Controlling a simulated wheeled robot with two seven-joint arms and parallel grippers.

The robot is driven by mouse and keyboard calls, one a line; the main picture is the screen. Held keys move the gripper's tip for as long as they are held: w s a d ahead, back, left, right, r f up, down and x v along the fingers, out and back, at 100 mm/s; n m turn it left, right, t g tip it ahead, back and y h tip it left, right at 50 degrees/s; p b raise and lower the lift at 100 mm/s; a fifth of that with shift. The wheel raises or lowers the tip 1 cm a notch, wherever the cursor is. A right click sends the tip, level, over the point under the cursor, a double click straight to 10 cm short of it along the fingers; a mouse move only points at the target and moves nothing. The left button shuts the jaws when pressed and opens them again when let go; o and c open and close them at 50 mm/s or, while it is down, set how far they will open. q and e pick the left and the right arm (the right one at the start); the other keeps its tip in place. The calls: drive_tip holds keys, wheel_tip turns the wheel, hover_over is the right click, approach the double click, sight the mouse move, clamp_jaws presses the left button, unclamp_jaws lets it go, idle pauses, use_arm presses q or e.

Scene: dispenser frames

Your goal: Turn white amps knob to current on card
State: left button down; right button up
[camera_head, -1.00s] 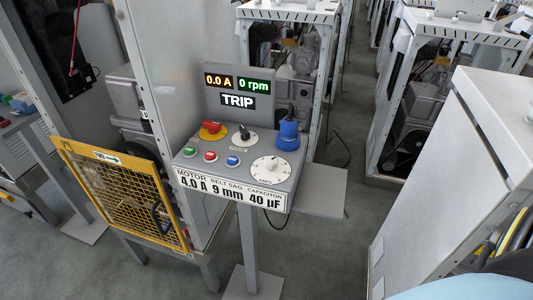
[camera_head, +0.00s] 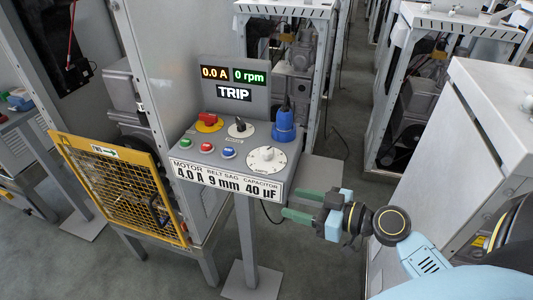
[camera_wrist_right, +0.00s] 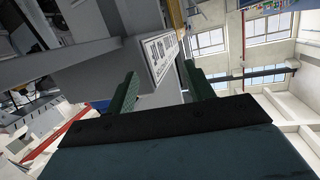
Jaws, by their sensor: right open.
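The white amps knob (camera_head: 267,155) sits on its round white dial at the front right of the grey control panel (camera_head: 205,159). The card (camera_head: 226,180) on the panel's front edge reads motor 4.0 A, belt sag 9 mm, capacitor 40 µF. My right gripper (camera_head: 295,205) is open and empty, to the right of and below the knob, apart from the panel. In the right wrist view its green fingers (camera_wrist_right: 160,92) stand apart with the card (camera_wrist_right: 160,55) beyond them; the knob is not visible there. My left gripper is not in view.
The display reads 0.0 A, 0 rpm and TRIP (camera_head: 234,93). A red knob (camera_head: 209,119), a black-pointer dial (camera_head: 240,127), a blue plug (camera_head: 284,125) and several push buttons share the panel. A yellow mesh guard (camera_head: 120,190) stands left; a grey cabinet (camera_head: 455,150) stands right.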

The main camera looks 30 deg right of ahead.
sight(273, 152)
drive_tip(key=w+d+r+t, duration=0.2)
drive_tip(key=d+r+t, duration=0.15)
drive_tip(key=r, duration=0.35)
drive_tip(key=shift+m+h, duration=0.3)
drive_tip(key=p+x, duration=0.1)
drive_tip(key=x, duration=0.2)
drive_tip(key=p+x, duration=0.2)
drive_tip(key=x, duration=0.2)
drive_tip(key=p+x, duration=0.2)
drive_tip(key=x, duration=0.2)
drive_tip(key=shift+w+d+f, duration=0.25)
drive_tip(key=shift+d+f, duration=0.05)
drive_tip(key=shift+f, duration=0.05)
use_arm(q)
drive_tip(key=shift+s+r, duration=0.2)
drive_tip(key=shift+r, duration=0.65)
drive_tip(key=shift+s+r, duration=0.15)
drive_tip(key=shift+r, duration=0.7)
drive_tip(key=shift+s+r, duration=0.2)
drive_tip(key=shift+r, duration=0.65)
use_arm(e)
drive_tip(key=shift+w+a+f, duration=0.1)
drive_tip(key=shift+w+a, duration=0.15)
drive_tip(key=shift+w, duration=0.15)
